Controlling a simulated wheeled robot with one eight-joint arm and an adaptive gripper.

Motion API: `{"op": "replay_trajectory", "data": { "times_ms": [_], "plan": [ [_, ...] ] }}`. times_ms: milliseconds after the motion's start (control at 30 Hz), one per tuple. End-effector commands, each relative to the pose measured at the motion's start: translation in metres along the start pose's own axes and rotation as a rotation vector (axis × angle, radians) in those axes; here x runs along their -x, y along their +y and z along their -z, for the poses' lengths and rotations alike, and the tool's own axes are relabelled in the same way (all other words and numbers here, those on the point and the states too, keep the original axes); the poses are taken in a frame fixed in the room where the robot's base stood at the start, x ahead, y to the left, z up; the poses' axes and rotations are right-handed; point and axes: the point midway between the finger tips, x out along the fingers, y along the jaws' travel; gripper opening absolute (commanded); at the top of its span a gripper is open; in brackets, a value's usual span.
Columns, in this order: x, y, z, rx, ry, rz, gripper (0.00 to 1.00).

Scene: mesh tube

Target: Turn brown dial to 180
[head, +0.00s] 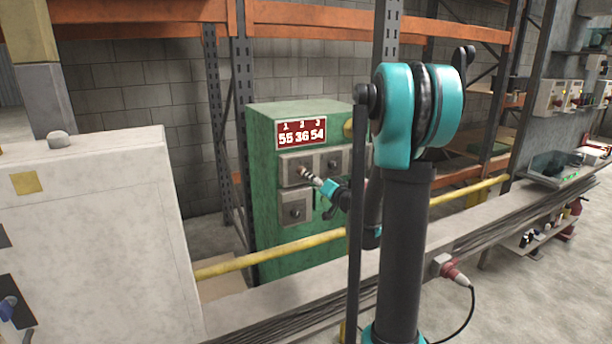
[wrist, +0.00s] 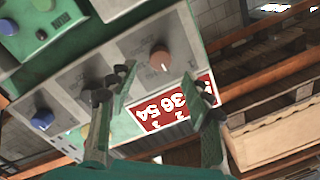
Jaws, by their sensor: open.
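The brown dial (wrist: 160,58) is a round knob with a pale mark, set in a grey plate on a green cabinet (head: 264,205). In the head view the dial (head: 302,171) is small, at the upper left plate. My gripper (wrist: 165,82) is open, its fingers apart and empty in the wrist view, with the dial just beyond and between the fingertips. I see no contact. In the head view my gripper (head: 318,181) is close in front of the dial. The red display (head: 301,133) reads 55, 36, 54 under 1, 2, 3; my fingers partly cover it in the wrist view.
A blue knob (wrist: 43,120) is on a neighbouring plate, and another knob (head: 295,211) sits below the brown dial. A yellow rail (head: 300,243) runs in front of the cabinet. A pale box (head: 90,220) stands at the left.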

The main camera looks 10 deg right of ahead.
Motion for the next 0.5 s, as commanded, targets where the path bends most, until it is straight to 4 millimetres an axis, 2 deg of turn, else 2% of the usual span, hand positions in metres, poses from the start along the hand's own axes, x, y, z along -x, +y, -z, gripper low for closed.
{"op": "replay_trajectory", "data": {
  "times_ms": [33,200,333,500],
  "plan": [
    [-0.01,0.0,0.0,0.0,-0.001,0.002,0.5],
    [-0.036,0.0,0.0,0.0,-0.001,0.001,0.5],
    [-0.048,0.0,0.0,0.0,0.0,0.0,0.5],
    [-0.053,0.0,0.0,0.0,0.0,0.0,0.5]
  ]
}}
